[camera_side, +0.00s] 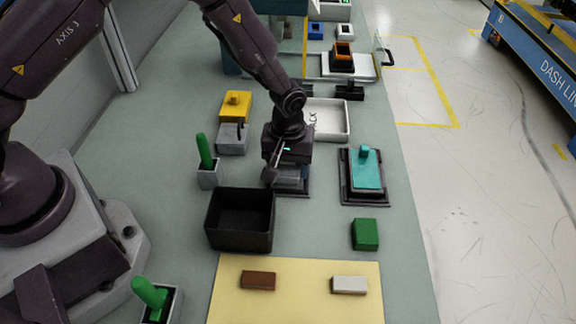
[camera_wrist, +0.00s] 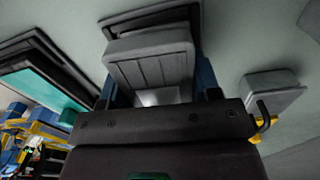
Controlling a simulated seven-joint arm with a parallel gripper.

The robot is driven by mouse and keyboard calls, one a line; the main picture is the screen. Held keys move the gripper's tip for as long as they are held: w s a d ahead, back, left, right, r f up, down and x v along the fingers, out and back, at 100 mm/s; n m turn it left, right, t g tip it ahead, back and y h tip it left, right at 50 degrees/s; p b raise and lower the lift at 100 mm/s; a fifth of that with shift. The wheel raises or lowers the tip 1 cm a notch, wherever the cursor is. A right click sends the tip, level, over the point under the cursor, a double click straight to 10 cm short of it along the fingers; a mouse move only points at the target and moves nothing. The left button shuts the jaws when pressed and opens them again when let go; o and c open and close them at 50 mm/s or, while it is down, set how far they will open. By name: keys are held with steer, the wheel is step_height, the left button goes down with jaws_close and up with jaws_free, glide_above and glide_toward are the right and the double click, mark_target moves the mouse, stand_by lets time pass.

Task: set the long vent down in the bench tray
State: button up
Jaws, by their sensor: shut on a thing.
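My gripper (camera_side: 288,178) is shut on a grey ribbed block, which looks like the long vent (camera_wrist: 150,62); in the wrist view it sits between the two bluish fingers. In the side view my gripper hides most of the vent. Below and beyond it is a dark-rimmed frame (camera_wrist: 150,16) on the bench; whether the vent touches it I cannot tell. Two open containers could be the bench tray: a black deep-walled one (camera_side: 240,246) to the front left of my gripper, empty, and a shallow white one (camera_side: 347,120) with partly hidden lettering, behind my gripper.
A teal block (camera_side: 368,172) sits in a black frame to the right. A green block (camera_side: 365,234) lies in front of it. A green-handled post (camera_side: 205,152) and a yellow block (camera_side: 236,104) stand left. Brown (camera_side: 258,280) and white (camera_side: 350,285) blocks lie on the yellow mat.

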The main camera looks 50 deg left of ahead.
step_height(320, 180, up, 9)
steer(key=shift+a+r, duration=0.1)
steer(key=shift+a, duration=0.05)
steer(key=shift+s+a, duration=0.1)
steer(key=shift+a, duration=0.2)
steer(key=shift+n, duration=0.7)
steer(key=w+a+f, duration=0.1)
steer(key=w+a, duration=0.1)
steer(key=w, duration=0.2)
steer(key=w+a+f, duration=0.2)
steer(key=w, duration=0.1)
steer(key=w+a+f, duration=0.1)
steer(key=w+a, duration=0.1)
steer(key=w, duration=0.2)
steer(key=shift+w+a+f, duration=0.3)
steer(key=shift+f, duration=0.1)
steer(key=w, duration=0.1)
steer(key=w+a, duration=0.1)
steer(key=w, duration=0.1)
steer(key=w+a+r, duration=0.1)
steer(key=shift+w+a, duration=0.2)
steer(key=r, duration=0.1)
steer(key=w+r, duration=0.1)
steer(key=shift+w+r+m, duration=0.1)
steer(key=shift+r+m, duration=0.25)
steer(key=shift+m, duration=0.05)
